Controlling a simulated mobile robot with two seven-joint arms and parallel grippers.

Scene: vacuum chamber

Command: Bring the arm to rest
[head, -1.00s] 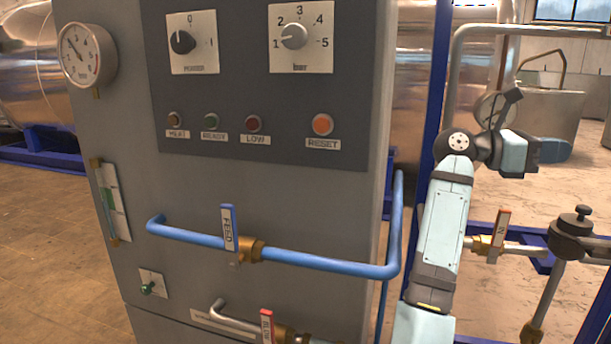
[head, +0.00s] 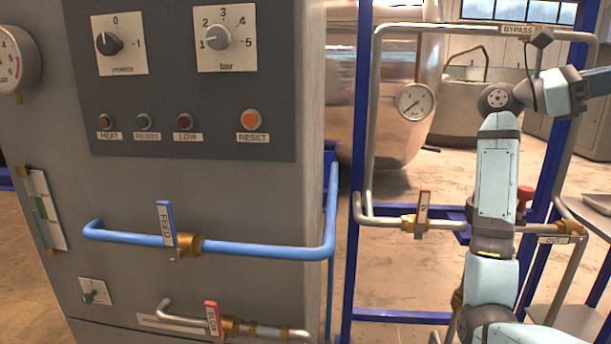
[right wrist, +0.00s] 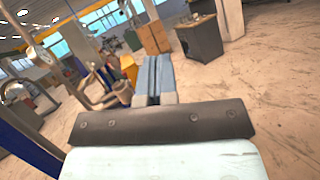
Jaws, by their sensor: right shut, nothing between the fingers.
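My right arm (head: 497,180) stands upright at the right of the head view, bent at its top toward the right edge. Its blue fingers (head: 598,80) are partly cut off by that edge. In the right wrist view my right gripper (right wrist: 155,75) is shut, its two blue fingers side by side with nothing between them. The fingers point out over open floor and touch nothing that I can see. My left gripper is not in view.
A grey control cabinet (head: 300,190) with knobs and a blue FEED pipe (head: 270,249) fills the left. Near my arm are a blue frame (head: 360,130), the BYPASS pipe (head: 450,28) and a red-handled valve (head: 423,212). Open floor (right wrist: 245,85) shows in the wrist view.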

